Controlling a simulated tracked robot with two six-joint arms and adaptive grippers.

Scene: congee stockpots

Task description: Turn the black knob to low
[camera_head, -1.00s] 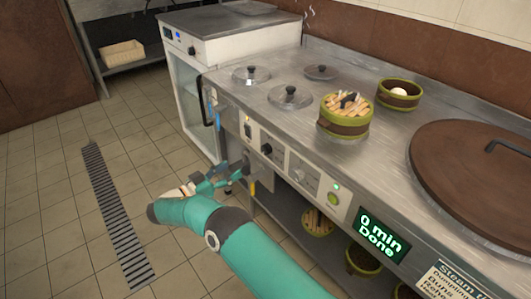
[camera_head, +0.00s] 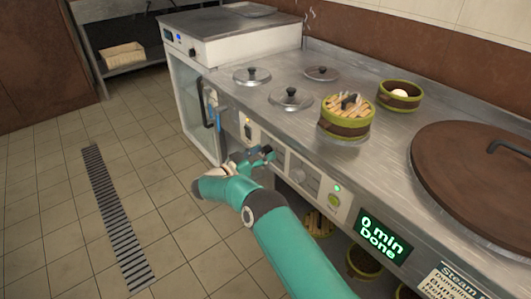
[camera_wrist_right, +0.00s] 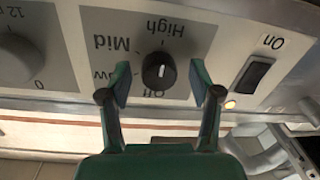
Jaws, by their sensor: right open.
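The black knob (camera_wrist_right: 159,70) shows in the right wrist view on a grey dial plate (camera_wrist_right: 183,45), which appears upside down. A white line on the knob stands upright in the picture; I cannot tell which end is the pointer. The labels High, Mid, Low and Off surround it, with Low partly hidden by a finger. My right gripper (camera_wrist_right: 158,84) is open, with one finger on each side of the knob and a gap to each. In the head view my right gripper (camera_head: 264,154) is at the control panel and covers the knob. My left gripper is not in view.
Above the panel, the steel counter (camera_head: 240,103) holds lids and bamboo steamers (camera_head: 345,128). A display (camera_head: 383,236) reads 0 min Done.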

